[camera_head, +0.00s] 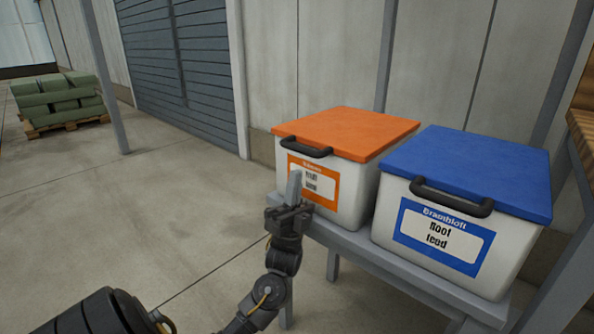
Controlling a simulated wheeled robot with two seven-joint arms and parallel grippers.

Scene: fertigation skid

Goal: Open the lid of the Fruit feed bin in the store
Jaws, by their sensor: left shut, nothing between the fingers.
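The Fruit feed bin (352,183) is a white box with a flat orange lid (347,132) that lies shut on it. A black handle (306,147) sits at the lid's front edge. My left gripper (294,186) is upright in front of the bin's label, fingers pointing up, shut and empty. Its tips are below the handle in the picture; whether they touch the bin I cannot tell. My right gripper is out of view.
A Root feed bin (388,213) with a blue lid (474,170) stands close on the right. Both bins rest on a grey metal stand (420,280). A wall is behind. Green sacks (62,96) lie on a pallet (68,124) at far left. The floor on the left is clear.

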